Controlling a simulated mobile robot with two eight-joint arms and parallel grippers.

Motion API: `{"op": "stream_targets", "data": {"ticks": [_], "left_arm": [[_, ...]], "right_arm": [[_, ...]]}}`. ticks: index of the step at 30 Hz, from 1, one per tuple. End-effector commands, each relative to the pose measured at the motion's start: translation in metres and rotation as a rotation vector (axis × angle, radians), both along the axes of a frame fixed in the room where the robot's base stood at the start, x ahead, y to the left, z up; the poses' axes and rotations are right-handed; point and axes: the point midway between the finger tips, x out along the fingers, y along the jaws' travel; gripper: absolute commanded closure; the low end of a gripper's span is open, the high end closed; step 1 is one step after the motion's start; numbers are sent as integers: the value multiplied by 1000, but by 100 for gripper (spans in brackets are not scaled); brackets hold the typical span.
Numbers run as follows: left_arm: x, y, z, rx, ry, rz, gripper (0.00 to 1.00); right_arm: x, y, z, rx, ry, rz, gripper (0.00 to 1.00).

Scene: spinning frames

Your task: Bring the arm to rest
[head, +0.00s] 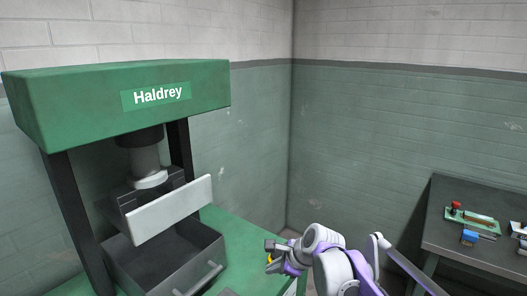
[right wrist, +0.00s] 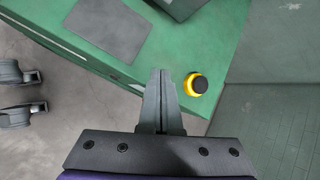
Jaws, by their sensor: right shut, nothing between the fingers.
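My right gripper (head: 270,246) is at the front right corner of the green press in the head view, on my white and purple arm. In the right wrist view its two grey fingers (right wrist: 160,76) are together with nothing between them. A yellow and black button (right wrist: 196,84) is on the green surface just right of the fingertips; whether they touch cannot be told. In the head view my gripper partly hides this button. My left arm and gripper are not in view.
A green press (head: 60,105) marked "Haldrey" stands at the left, with a dark open-topped drawer (head: 165,262) and a pale plate (head: 170,208) above it. A dark table (head: 470,235) with small parts is at the right.

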Motion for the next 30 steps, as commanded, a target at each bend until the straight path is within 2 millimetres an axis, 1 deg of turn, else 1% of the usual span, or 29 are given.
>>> {"op": "stream_targets", "data": {"ticks": [1,5,6,8,9,11,12,15,18,21,24,26,30], "left_arm": [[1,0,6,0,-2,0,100],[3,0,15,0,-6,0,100],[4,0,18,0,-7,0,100],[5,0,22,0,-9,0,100],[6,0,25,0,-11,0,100],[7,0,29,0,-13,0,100],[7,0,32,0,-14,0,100],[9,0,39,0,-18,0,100],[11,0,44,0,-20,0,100],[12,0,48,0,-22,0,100],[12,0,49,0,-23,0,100],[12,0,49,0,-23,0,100],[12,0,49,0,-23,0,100]], "right_arm": [[-24,-14,7,-80,-50,78,100],[-82,-47,8,-307,-174,320,100],[-101,-57,7,-377,-207,397,100],[-129,-71,3,-482,-251,514,100],[-147,-81,0,-549,-278,593,100],[-175,-94,-6,-650,-312,715,100],[-194,-103,-12,-715,-332,798,100],[-236,-122,-27,-864,-369,998,100],[-270,-137,-44,-982,-390,1172,100],[-292,-148,-57,-1061,-397,1299,100],[-304,-153,-64,-1103,-401,1373,100],[-308,-155,-67,-1115,-401,1394,100],[-308,-155,-67,-1115,-401,1394,100]]}}
